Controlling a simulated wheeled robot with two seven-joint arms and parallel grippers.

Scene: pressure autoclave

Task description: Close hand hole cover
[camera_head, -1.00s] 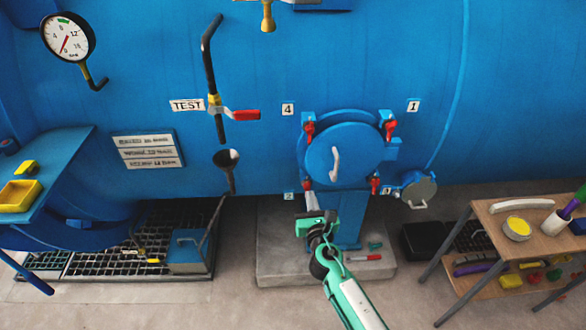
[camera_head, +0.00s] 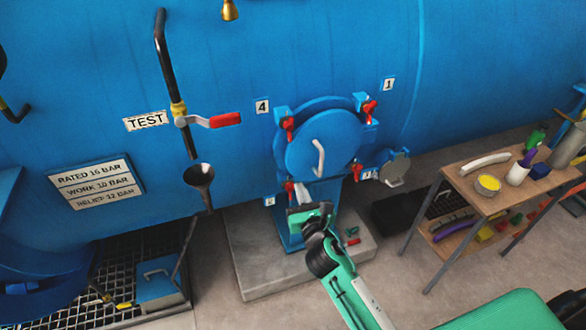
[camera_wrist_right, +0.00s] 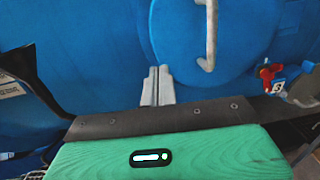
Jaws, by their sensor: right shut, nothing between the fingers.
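The round blue cover (camera_head: 325,160) with a pale curved handle (camera_head: 319,157) sits in front of a blue ring on the tank. I cannot tell whether it is flush. Red-handled clamps stand around it, at upper left (camera_head: 289,129), upper right (camera_head: 369,109) and lower right (camera_head: 357,172); the lower left one is mostly hidden by my gripper. My right gripper (camera_head: 299,192) is shut and empty at the cover's lower left. In the wrist view its fingertips (camera_wrist_right: 157,84) point up beside the cover's lower left edge (camera_wrist_right: 165,60). My left gripper is not in view.
A small grey disc with a handle (camera_head: 395,170) juts out right of the cover. A red-handled TEST valve (camera_head: 220,120) and a funnel (camera_head: 199,176) are at the left. A concrete plinth (camera_head: 255,270) lies below.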

